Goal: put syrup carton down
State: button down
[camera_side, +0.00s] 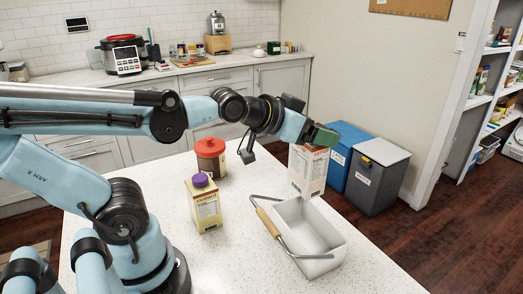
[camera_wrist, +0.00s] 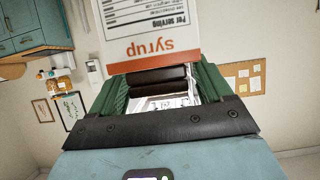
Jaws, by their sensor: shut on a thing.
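The syrup carton (camera_side: 308,172) is a pale box with printed panels and an orange-red band. My gripper (camera_side: 320,136) is shut on its top end and holds it up over the back part of the white bin (camera_side: 318,236). Whether the carton's lower end touches the bin cannot be told. In the wrist view the carton (camera_wrist: 150,22) shows its "syrup" label upside down, between the green fingers of my gripper (camera_wrist: 160,85).
On the counter (camera_side: 235,265) stand a carton with a purple cap (camera_side: 205,208) and a brown jar with a red lid (camera_side: 211,158). The white bin has a wooden handle (camera_side: 268,223) on its left. Blue (camera_side: 345,150) and grey (camera_side: 377,180) bins stand on the floor behind.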

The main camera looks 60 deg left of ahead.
jog(key=shift+s+d+f+h, duration=0.25)
jog(key=shift+d+f+h, duration=0.05)
jog(key=shift+f, duration=0.1)
jog(key=s+d+f+m+g+h, duration=0.1)
jog(key=d+f+m+h, duration=0.3)
jog(key=f, duration=0.4)
jog(key=shift+s+d+f, duration=0.3)
jog(key=shift+s+d, duration=0.35)
jog(key=shift+s, duration=0.25)
jog(key=shift+f, duration=0.6)
dwell(0.5)
grip_release()
jog(key=shift+m, duration=0.3)
jog(key=shift+r, duration=0.2)
